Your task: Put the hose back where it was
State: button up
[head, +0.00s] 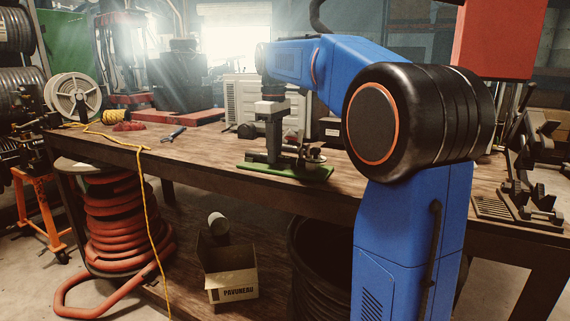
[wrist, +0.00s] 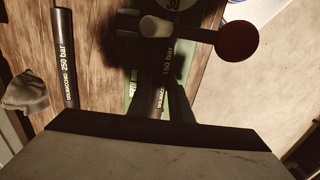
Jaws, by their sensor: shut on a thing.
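My gripper (head: 271,112) points down over the crimper with its green base (head: 285,172) on the workbench. In the wrist view its dark fingers (wrist: 166,92) are shut on a black hose (wrist: 167,66) with "250 bar" lettering. That hose lies over the green base of the crimper (wrist: 130,88); I cannot tell whether it touches it. Part of the hose is hidden by the fingers and shadow. A second black hose (wrist: 64,55) with the same lettering lies on the wood to the left. A lever with a dark red round knob (wrist: 237,42) is at the upper right.
A grey cloth-like thing (wrist: 26,90) lies left of the second hose. The wooden workbench (head: 215,150) has free room left of the crimper. Blue-handled pliers (head: 174,134) lie further left. A cardboard box (head: 232,283) and coiled red hose (head: 112,215) are below.

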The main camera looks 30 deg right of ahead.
aim_at(262, 153)
jog(key=o, duration=0.3)
grip_shut()
jog(key=shift+w+a, duration=0.1)
jog(key=shift+w, duration=0.05)
jog(key=shift+w+a, duration=0.55)
jog(key=shift+w, duration=0.2)
jog(key=shift+w+a, duration=0.5)
jog(key=shift+w, duration=0.2)
jog(key=shift+r, duration=3.5)
